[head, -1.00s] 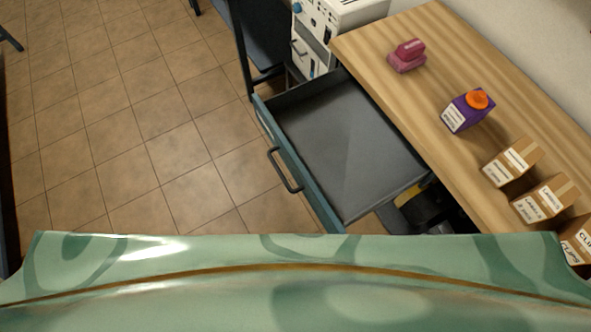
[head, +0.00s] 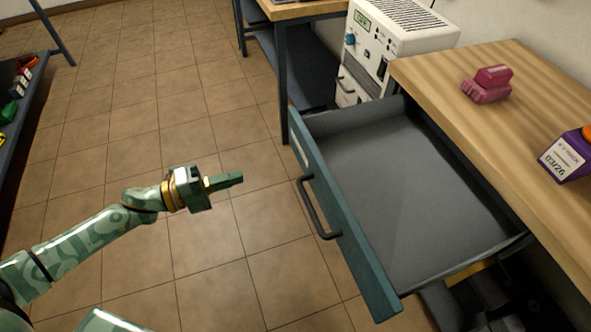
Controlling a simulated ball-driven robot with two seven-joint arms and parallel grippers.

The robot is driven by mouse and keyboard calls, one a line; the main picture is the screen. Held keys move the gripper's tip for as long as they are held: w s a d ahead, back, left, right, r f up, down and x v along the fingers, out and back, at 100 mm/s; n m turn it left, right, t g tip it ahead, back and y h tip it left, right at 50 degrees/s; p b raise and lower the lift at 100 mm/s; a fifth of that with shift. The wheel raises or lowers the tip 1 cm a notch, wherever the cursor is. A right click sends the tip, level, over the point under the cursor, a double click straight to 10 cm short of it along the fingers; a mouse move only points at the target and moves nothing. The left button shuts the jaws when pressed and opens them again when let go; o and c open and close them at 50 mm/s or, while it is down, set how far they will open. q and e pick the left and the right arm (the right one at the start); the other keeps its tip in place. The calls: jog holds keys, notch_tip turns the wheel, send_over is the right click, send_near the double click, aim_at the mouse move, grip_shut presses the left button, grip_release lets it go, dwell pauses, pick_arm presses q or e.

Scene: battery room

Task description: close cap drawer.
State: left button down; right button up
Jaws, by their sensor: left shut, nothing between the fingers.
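The cap drawer (head: 345,225) is a teal-fronted grey drawer under the wooden bench top. It is pulled well out, and the part of its inside that shows looks empty. Its dark bar handle (head: 316,208) is on the front face, turned toward the left. My left gripper (head: 232,180) is shut and empty. It is in the air to the left of the drawer front, apart from the handle, with its fingers pointing right toward it. My right gripper is not in view.
A white instrument (head: 395,45) stands behind the drawer. A dark shelf (head: 30,120) is at the far left. The tiled floor (head: 130,120) between is clear.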

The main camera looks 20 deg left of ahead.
aim_at(304, 159)
pick_arm(q)
jog(key=b+x, duration=0.2)
jog(key=x, duration=1.1)
jog(key=shift+w+d+b, duration=0.25)
jog(key=shift+b, duration=0.1)
jog(key=shift+w+d, duration=0.1)
jog(key=shift+r, duration=0.1)
jog(key=shift+d, duration=0.1)
